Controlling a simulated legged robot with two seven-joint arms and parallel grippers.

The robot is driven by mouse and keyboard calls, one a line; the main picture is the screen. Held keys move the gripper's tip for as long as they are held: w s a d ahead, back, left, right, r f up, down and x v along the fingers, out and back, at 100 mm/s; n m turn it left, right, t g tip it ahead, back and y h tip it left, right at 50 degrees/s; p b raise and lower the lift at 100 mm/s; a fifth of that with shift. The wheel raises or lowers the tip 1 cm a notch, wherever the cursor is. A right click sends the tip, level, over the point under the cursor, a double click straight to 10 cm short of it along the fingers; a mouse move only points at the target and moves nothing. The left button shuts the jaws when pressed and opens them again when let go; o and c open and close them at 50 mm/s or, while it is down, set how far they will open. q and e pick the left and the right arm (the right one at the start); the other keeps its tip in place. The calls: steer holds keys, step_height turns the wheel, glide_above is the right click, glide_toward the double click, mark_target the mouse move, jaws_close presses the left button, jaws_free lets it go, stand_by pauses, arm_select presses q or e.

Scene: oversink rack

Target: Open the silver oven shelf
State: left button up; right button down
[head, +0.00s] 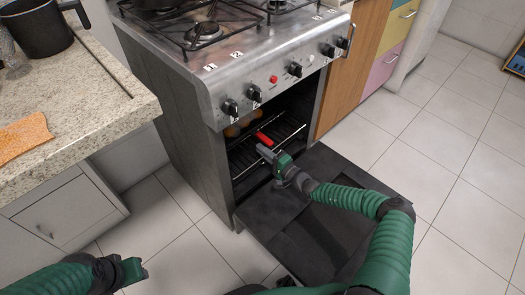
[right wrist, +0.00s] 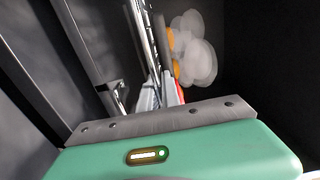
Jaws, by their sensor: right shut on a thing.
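The oven door (head: 305,225) hangs open and flat in front of the oven. Inside is the silver wire shelf (head: 287,130), with a red piece (head: 264,140) at its front edge and round pale items behind. My right gripper (head: 263,149) is at the shelf's front edge, just below the red piece, and is shut on the shelf. In the right wrist view the shelf (right wrist: 152,45) shows nearly edge-on, running into the jaws. The fingertips are partly hidden there. My left gripper (head: 134,270) is low at the left, away from the oven; its jaws are unclear.
The stove top (head: 225,45) with burners and black knobs (head: 254,93) is above the opening. A granite counter (head: 65,95) stands left, with a dark pot (head: 35,28). Wooden and coloured cabinets (head: 385,45) stand right. Tiled floor (head: 450,130) is free on the right.

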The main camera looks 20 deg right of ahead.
steer(key=shift+a+f, duration=0.1)
steer(key=shift+f, duration=0.1)
steer(key=shift+s+r+p, duration=0.1)
steer(key=shift+s+p, duration=0.3)
steer(key=shift+p, duration=0.05)
steer(key=shift+p+v, duration=6.05)
steer(key=shift+v, duration=5.15)
steer(key=c, duration=1.6)
jaws_free()
steer(key=shift+w+d, duration=0.1)
steer(key=shift+d, duration=0.15)
steer(key=shift+o, duration=0.2)
